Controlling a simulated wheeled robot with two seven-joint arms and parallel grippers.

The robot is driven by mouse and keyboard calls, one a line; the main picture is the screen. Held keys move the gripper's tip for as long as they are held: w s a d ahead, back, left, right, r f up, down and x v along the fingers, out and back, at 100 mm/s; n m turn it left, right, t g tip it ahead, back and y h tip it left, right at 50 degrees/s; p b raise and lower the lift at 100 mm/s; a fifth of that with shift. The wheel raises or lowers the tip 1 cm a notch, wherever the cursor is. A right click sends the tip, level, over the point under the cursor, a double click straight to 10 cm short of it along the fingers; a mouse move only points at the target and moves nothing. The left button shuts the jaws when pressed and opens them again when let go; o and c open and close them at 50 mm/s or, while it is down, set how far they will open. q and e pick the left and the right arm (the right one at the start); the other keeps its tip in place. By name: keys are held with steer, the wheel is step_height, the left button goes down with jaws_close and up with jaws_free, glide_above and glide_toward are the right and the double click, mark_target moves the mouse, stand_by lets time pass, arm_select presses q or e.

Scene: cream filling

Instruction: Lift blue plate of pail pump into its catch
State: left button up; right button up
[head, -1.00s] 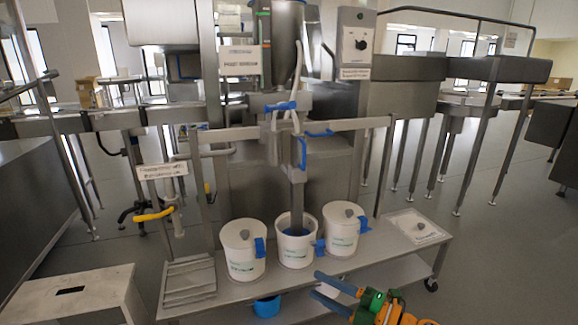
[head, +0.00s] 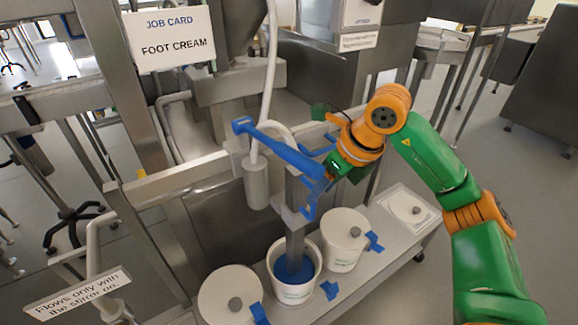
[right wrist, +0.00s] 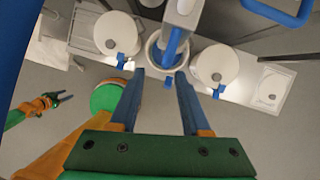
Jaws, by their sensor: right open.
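The blue plate (head: 294,270) lies inside the open middle white pail (head: 291,291), with the grey pump column standing on it; how deep it sits is hard to tell. My right gripper (head: 318,177) is beside the upper column near this handle. In the right wrist view its two blue fingers (right wrist: 160,74) are apart, with nothing seen between them up close. Whether they touch the handle is unclear. My left gripper (right wrist: 64,97) shows small at the left of the right wrist view.
Lidded white pails stand left (head: 229,293) and right (head: 346,238) of the middle one, on a steel bench. A flat white tray (head: 405,212) lies at the bench's right. A steel crossbar (head: 165,185) and a pale hose (head: 269,80) are close to the pump.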

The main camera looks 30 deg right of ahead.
glide_above(313, 216)
steer(key=shift+h, duration=0.3)
steer(key=f, duration=0.5)
steer(key=shift+w+d, duration=0.1)
steer(key=shift+d, duration=0.1)
steer(key=shift+w+f, duration=0.25)
steer(key=shift+f, duration=0.1)
steer(key=shift+s+r, duration=0.1)
jaws_close()
stand_by(0.4)
